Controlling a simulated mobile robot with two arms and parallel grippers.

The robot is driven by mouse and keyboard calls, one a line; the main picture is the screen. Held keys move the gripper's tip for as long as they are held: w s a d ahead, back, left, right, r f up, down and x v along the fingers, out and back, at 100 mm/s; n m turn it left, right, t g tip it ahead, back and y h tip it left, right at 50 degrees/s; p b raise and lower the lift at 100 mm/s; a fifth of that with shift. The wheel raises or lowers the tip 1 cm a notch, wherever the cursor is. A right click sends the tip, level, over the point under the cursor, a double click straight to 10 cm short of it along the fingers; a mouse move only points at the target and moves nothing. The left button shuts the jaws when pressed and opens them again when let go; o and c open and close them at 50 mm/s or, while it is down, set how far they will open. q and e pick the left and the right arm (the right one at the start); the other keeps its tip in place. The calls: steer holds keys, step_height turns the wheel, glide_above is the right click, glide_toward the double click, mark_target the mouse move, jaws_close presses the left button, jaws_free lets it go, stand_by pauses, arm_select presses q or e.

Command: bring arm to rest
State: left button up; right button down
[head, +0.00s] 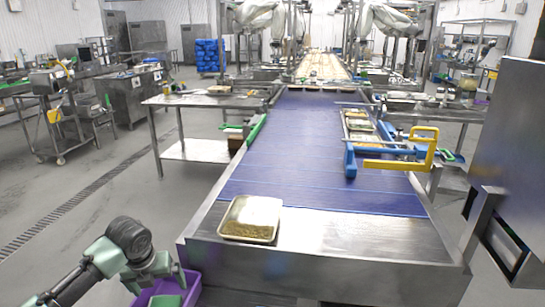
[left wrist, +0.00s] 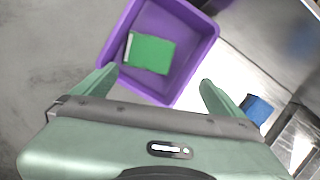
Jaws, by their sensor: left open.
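My left gripper (head: 158,274) is at the lower left of the head view, beside the near left corner of the conveyor. In the left wrist view its two fingers (left wrist: 157,90) are spread apart with nothing between them. Beyond them is a purple bin (left wrist: 189,73) with a flat green thing (left wrist: 150,53) lying inside. The bin also shows at the bottom edge of the head view (head: 193,288), partly hidden by the gripper. My right gripper is not in view.
A tray with rice (head: 251,218) sits on the metal near end of the blue conveyor (head: 310,150). A yellow and blue frame (head: 400,160) stands on the belt's right side. A steel cabinet (head: 510,150) is at the right.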

arm_select(q)
steer(key=s+d+f+n+h, duration=0.1)
steer(key=s+d+f+n, duration=0.4)
steer(key=s+d+n, duration=0.25)
steer(key=s+d+f+n+h, duration=0.1)
steer(key=s+d+f+n, duration=0.45)
steer(key=s+d, duration=0.35)
steer(key=s+a+r+n+y, duration=0.1)
steer(key=s+a+r+n, duration=0.15)
steer(key=s+n, duration=1.4)
step_height(320, 180, down, 27)
steer(key=s+a+f+g, duration=0.2)
steer(key=s+f, duration=1.3)
steer(key=s, duration=0.1)
steer(key=shift+s+a+f, duration=0.15)
steer(key=shift+s+a, duration=0.05)
steer(key=shift+a, duration=0.2)
steer(key=shift+n, duration=0.25)
